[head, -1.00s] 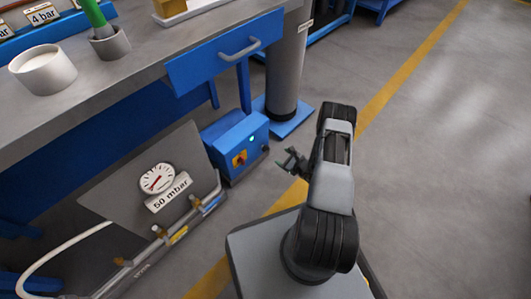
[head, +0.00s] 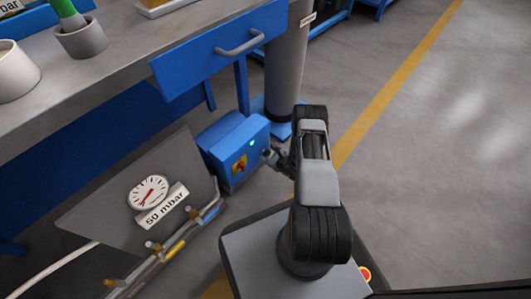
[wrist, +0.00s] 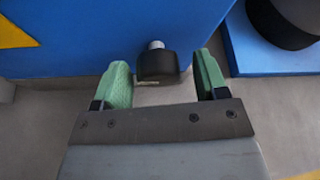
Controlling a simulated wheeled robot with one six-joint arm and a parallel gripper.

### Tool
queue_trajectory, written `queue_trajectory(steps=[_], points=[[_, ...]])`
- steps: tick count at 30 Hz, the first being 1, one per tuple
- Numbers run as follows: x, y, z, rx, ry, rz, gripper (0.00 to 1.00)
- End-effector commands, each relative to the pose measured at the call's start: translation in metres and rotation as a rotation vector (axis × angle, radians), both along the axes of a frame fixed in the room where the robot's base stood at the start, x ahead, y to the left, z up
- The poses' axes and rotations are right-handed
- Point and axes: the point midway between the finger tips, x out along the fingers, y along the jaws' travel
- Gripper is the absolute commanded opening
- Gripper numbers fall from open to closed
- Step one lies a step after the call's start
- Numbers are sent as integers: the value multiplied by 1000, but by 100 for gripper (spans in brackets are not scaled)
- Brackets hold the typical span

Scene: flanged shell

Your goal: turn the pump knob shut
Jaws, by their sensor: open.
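The pump is a blue box (head: 232,143) on the floor beside the bench, with a lit green lamp and a yellow warning plate on its front. In the wrist view, the black pump knob (wrist: 157,66) sticks out from the blue face on a pale stem. My gripper (wrist: 160,83) is open, its two green fingers standing left and right of the knob with gaps on both sides. In the head view my gripper (head: 271,155) is at the box's right front, and the knob is hidden there.
A gauge (head: 148,192) and a "50 mbar" label stand on a grey panel left of the pump. Pipes with valves (head: 170,246) run low in front of it. The bench drawer (head: 222,52) is above the pump. A grey column (head: 286,75) stands behind it. Open floor lies to the right.

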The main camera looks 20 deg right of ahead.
Motion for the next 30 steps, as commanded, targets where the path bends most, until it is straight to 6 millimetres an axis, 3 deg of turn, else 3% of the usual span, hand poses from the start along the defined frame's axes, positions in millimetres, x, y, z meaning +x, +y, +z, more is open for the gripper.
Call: queue_trajectory(steps=[12, 27, 30], points=[[3, 5, -2, 0, 0, 5, 67], [2, 2, -2, 0, 0, 1, 19], [2, 1, -2, 1, 1, 1, 17]])
